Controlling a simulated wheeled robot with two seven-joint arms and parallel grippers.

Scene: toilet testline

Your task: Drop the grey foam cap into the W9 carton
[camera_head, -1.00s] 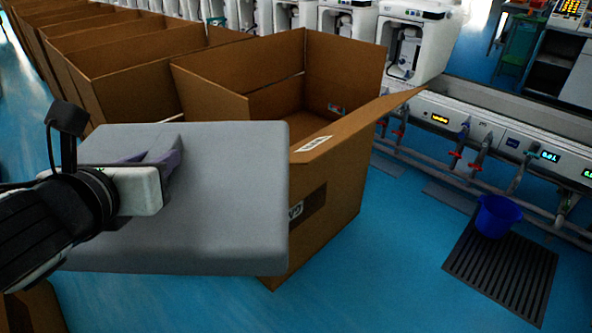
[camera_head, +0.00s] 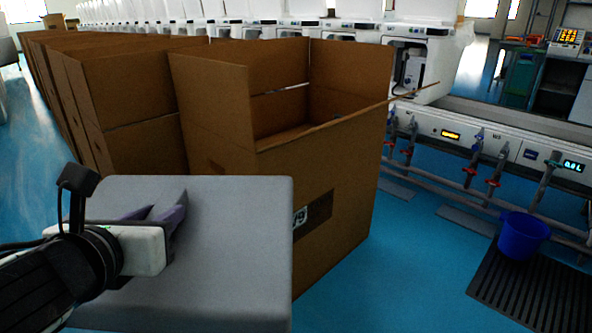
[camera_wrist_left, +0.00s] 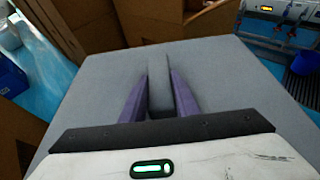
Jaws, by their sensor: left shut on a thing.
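The grey foam cap (camera_head: 225,235) is a large flat block at the lower left of the head view. My left gripper (camera_head: 168,220) is shut on a raised grip on its top. In the left wrist view my left gripper's purple fingers (camera_wrist_left: 158,95) stand on both sides of that grey grip, and the foam cap (camera_wrist_left: 225,80) spreads beneath. An open brown carton (camera_head: 345,165) stands just beyond the cap in the head view, its flaps up. Its label is partly seen and I cannot read it fully. Its floor is hidden. My right gripper is not in view.
More open cartons (camera_head: 125,90) stand in a row to the left. White toilets (camera_head: 415,65) line a test bench behind. A blue bucket (camera_head: 522,236) is on a black slatted mat (camera_head: 535,300) at the right. Blue floor is clear between carton and mat.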

